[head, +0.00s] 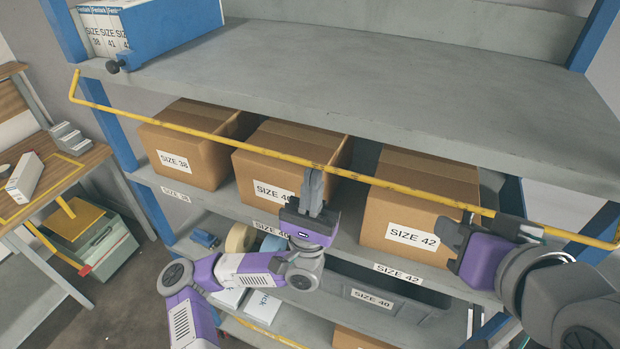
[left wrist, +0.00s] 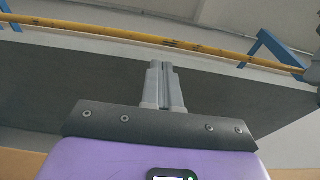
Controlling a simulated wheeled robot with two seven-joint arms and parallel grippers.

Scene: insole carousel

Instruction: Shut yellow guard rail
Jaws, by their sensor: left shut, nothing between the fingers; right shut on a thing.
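The yellow guard rail (head: 215,137) runs across the front of the rack, just below the top shelf, sloping down to the right. Its left end bends upward near the blue post. It crosses the left wrist view (left wrist: 100,33) just beyond the fingertips. My left gripper (head: 313,172) is shut and empty, its fingertips at the middle of the rail; whether they touch it is unclear. Its closed fingers show in the left wrist view (left wrist: 165,68). My right gripper (head: 468,220) is shut on the rail near its right end; its fingers are partly hidden.
Cartons marked SIZE 38 (head: 185,155), SIZE 40 (head: 262,170) and SIZE 42 (head: 415,215) stand on the shelf behind the rail. The top shelf (head: 370,85) is mostly bare, with a blue box (head: 170,30) at its left. A wooden table (head: 75,165) stands at left.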

